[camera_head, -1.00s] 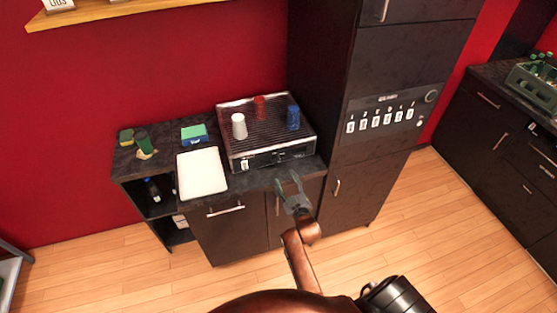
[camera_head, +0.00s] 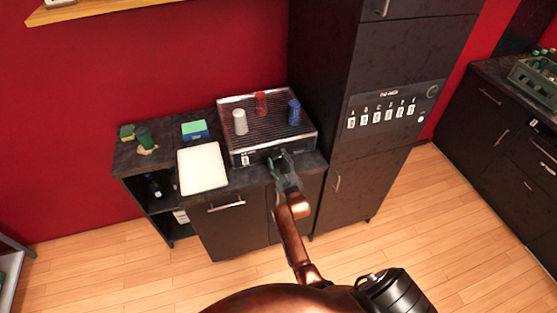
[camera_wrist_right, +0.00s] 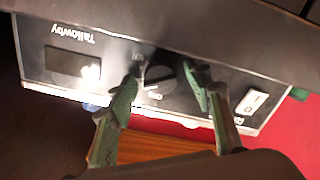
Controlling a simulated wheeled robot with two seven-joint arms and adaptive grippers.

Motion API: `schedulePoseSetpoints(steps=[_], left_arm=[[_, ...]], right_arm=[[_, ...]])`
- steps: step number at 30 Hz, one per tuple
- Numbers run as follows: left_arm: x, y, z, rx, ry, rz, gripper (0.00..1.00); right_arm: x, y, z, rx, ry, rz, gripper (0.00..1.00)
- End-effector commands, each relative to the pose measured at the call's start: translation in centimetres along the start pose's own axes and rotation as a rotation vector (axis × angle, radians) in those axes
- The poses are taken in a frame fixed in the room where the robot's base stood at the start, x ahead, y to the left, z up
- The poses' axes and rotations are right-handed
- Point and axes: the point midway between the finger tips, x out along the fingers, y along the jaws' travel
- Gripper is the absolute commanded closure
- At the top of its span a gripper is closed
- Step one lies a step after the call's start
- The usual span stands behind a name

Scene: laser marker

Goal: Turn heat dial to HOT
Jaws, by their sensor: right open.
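The heat dial (camera_wrist_right: 160,77) is a round dark knob on the front panel of the laser marker, seen close up in the right wrist view. The machine (camera_head: 240,159) is a low dark box with a ribbed top on the counter. My right gripper (camera_head: 281,160) is at its front panel; in the wrist view its two green fingers (camera_wrist_right: 165,82) are open, one on either side of the dial. I cannot tell whether they touch it. In the head view the gripper hides the dial. My left gripper is not in view.
A white cup (camera_head: 240,122), a red cup (camera_head: 261,102) and a blue cup (camera_head: 294,112) stand on the machine's top. A white tray (camera_head: 203,168) lies to its left. A tall dark cabinet (camera_head: 375,160) stands close on the right. A white switch (camera_wrist_right: 250,102) is beside the dial.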

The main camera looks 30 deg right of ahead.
Motion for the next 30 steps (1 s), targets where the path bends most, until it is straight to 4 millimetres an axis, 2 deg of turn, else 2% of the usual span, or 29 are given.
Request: schedulePoseSetpoints(steps=[3,21,30], left_arm=[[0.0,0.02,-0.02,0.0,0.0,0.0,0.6],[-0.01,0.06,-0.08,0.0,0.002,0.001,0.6],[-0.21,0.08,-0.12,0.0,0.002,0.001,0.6]], right_arm=[[-0.02,0.01,0.01,0.0,0.0,0.0,0.55],[-0.05,0.0,0.03,-0.001,0.0,0.0,0.96],[-0.05,0.0,-0.02,0.041,0.0,-0.001,0.96]])
